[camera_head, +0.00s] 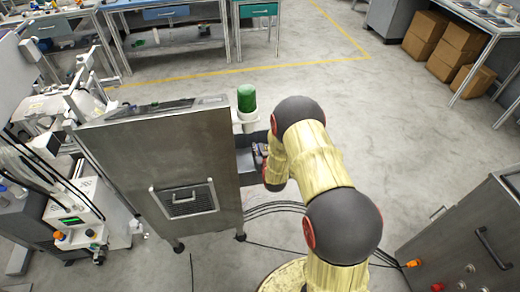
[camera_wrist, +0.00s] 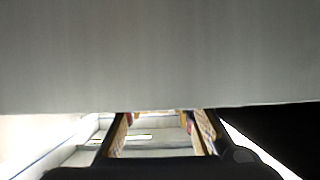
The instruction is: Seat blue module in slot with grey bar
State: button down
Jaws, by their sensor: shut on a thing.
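My gripper (camera_head: 260,152) is at the right side of a grey metal cabinet (camera_head: 165,155) in the head view, largely hidden by my arm. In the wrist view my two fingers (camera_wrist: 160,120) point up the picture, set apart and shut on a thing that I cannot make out. A broad plain grey face (camera_wrist: 160,55) fills the upper part of that view and cuts off the fingertips. I cannot tell whether it is the held thing or part of the cabinet. No blue module, slot or grey bar can be made out for sure.
A green cylinder (camera_head: 246,98) stands at the cabinet's upper right corner, close to my arm. Black cables (camera_head: 275,208) lie on the floor below. Another metal cabinet (camera_head: 465,245) stands at the lower right. Open floor (camera_head: 420,150) lies right of my arm.

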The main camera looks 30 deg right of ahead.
jog(key=shift+f+b, duration=0.5)
jog(key=shift+f, duration=0.05)
jog(key=c, duration=1.7)
grip_release()
jog(key=shift+c, duration=0.2)
jog(key=shift+s, duration=0.1)
jog(key=shift+p+v, duration=0.6)
jog(key=shift+v, duration=0.55)
jog(key=p+v, duration=0.3)
jog(key=v, duration=0.5)
jog(key=shift+s, duration=0.2)
jog(key=shift+a+r, duration=0.1)
jog(key=shift+a, duration=0.05)
